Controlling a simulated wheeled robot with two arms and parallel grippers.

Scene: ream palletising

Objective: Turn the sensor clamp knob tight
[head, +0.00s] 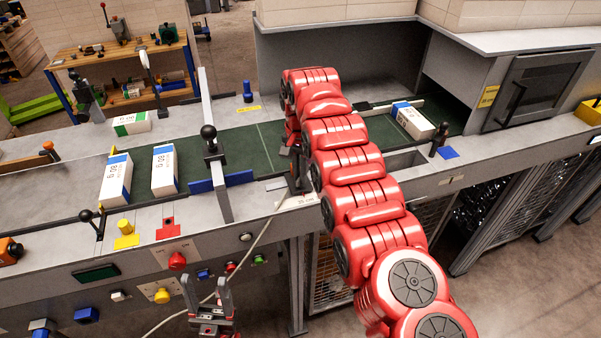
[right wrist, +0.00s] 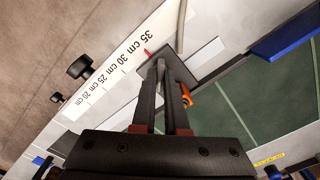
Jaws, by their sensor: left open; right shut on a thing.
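My right gripper (right wrist: 163,75) is shut at the sensor clamp, a dark angled bracket (right wrist: 190,64) over the white scale strip (right wrist: 112,78). The sensor clamp knob between its fingertips is mostly hidden, so I cannot tell how tight it is. A red mark shows on the strip close to 35 cm. A small orange part (right wrist: 187,95) sits beside the fingers. In the head view my right gripper (head: 296,172) is at the conveyor's front edge, partly behind my red arm. My left gripper (head: 206,287) is open and empty in front of the control panel.
White reams (head: 164,170) lie on the green belt (head: 240,150) at the left, and another ream (head: 411,120) lies at the right. A grey cable (head: 262,236) hangs from the clamp. A post with a black knob (head: 208,132) and a blue guide (head: 222,181) stand left of the clamp.

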